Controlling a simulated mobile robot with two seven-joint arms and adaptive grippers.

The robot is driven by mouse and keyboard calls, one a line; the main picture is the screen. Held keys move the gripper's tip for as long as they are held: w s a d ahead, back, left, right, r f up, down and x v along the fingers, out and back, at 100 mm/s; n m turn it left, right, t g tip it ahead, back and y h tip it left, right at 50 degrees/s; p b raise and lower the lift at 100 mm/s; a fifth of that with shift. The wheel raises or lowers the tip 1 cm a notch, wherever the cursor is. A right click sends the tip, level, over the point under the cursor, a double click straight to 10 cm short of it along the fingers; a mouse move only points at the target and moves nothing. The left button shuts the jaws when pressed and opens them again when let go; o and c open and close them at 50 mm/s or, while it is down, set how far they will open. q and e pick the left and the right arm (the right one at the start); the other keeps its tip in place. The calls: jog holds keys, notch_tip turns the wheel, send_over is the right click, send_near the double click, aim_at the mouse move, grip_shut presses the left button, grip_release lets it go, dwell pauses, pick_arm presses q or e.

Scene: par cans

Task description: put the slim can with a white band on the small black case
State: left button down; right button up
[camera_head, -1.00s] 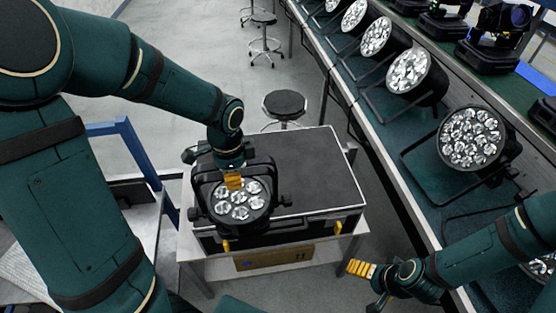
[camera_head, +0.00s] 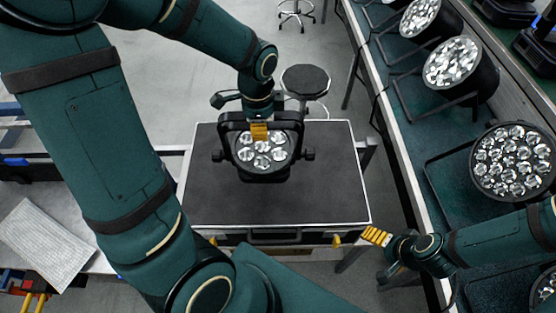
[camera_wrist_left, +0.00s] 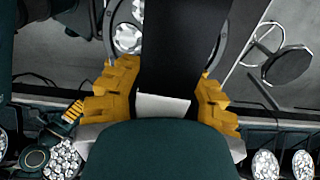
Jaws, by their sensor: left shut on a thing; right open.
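The slim can (camera_head: 262,158) is black, with several bright round lenses facing up and a black bracket. My left gripper (camera_head: 259,132) is shut on its bracket. In the left wrist view, the yellow fingers of the left gripper (camera_wrist_left: 160,100) close on the black bracket, which carries a white band (camera_wrist_left: 163,105). The small black case (camera_head: 320,200) has a flat dark top with silver edges. The can appears over the far left-middle of this top; whether it touches cannot be told. My right gripper (camera_head: 377,236) is open and empty, near the case's front right corner.
The case stands on a light table (camera_head: 366,150). A stool (camera_head: 305,80) is behind it. To the right, a long bench (camera_head: 415,130) carries several other cans, including a large one (camera_head: 513,160). The right half of the case top is bare.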

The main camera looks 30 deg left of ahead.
aim_at(272, 147)
pick_arm(q)
jog(key=shift+w+d+f+b, duration=0.2)
jog(key=shift+w+d+b, duration=0.3)
jog(key=shift+b, duration=0.3)
jog(key=shift+w+d+b, duration=0.1)
jog(key=shift+d+b, duration=0.4)
jog(key=shift+d, duration=0.05)
jog(key=shift+d+f, duration=0.1)
jog(key=shift+f, duration=0.2)
jog(key=shift+w+f+b, duration=0.1)
jog(key=shift+f+b, duration=0.45)
jog(key=shift+f, duration=4.05)
jog(key=c, duration=1.3)
grip_release()
jog(key=shift+f, duration=0.15)
jog(key=o, duration=0.5)
jog(key=shift+c, duration=0.2)
jog(key=shift+o, duration=0.2)
